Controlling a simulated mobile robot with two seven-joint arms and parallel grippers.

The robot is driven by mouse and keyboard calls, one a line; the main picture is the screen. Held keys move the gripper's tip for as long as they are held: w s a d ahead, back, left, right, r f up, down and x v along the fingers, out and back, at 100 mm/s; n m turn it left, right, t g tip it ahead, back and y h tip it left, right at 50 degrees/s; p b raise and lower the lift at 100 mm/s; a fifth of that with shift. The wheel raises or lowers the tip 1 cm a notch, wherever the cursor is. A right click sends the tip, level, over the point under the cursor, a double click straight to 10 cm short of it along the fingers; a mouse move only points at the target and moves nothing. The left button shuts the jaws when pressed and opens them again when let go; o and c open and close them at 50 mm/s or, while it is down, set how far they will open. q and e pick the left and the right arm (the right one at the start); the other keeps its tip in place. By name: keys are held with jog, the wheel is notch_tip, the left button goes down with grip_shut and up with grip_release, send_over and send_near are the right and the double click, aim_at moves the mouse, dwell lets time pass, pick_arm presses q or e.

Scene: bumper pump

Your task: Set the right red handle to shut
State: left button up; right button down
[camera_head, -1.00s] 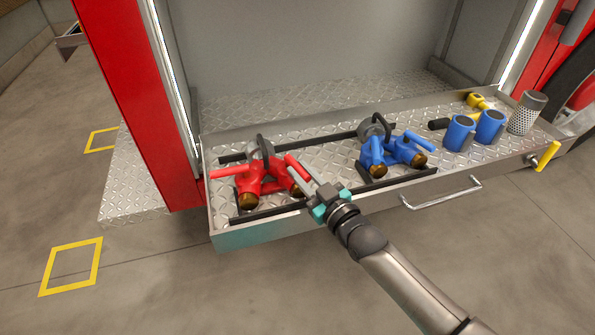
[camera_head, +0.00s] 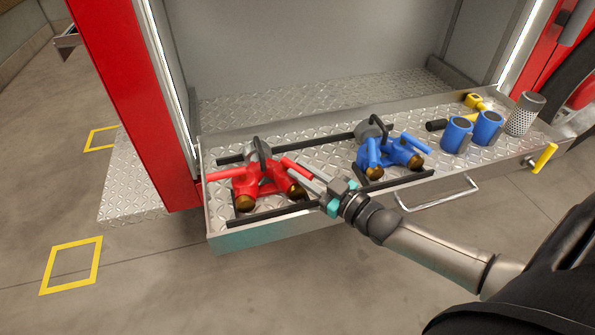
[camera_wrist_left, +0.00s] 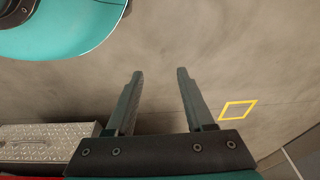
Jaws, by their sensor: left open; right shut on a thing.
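The red valve piece (camera_head: 262,186) stands on the left of the pulled-out tray, with two brass-coloured outlets facing front. Its left red handle (camera_head: 228,173) points out to the left. Its right red handle (camera_head: 293,166) slants to the right and towards the front, partly hidden by my gripper. My right gripper (camera_head: 308,172) reaches in from the lower right, with its fingers shut on the right red handle. My left gripper (camera_wrist_left: 160,72) shows only in the left wrist view, open and empty above the floor.
A blue valve piece (camera_head: 389,153) stands right of my right gripper. Blue cups (camera_head: 457,134), a perforated metal cylinder (camera_head: 525,113) and a yellow-headed tool (camera_head: 474,101) are farther right. A metal bar handle (camera_head: 440,197) juts from the tray front. Black rails run along the tray.

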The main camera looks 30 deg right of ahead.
pick_arm(q)
jog(key=shift+w+r, duration=0.1)
pick_arm(e)
jog(key=c, duration=0.8)
grip_release()
jog(key=shift+o, duration=0.2)
jog(key=shift+s, duration=0.1)
jog(key=shift+s+d, duration=0.1)
jog(key=shift+s, duration=0.15)
jog(key=p+v, duration=0.2)
jog(key=v, duration=0.3)
pick_arm(q)
jog(key=s+a+f+p, duration=0.2)
jog(key=s+a+f, duration=0.2)
jog(key=s+f, duration=0.2)
jog(key=shift+a+f+y+p, duration=0.3)
jog(key=shift+a+f+p, duration=0.1)
jog(key=shift+f, duration=0.1)
pick_arm(e)
jog(key=v, duration=0.9)
jog(key=shift+s, duration=0.25)
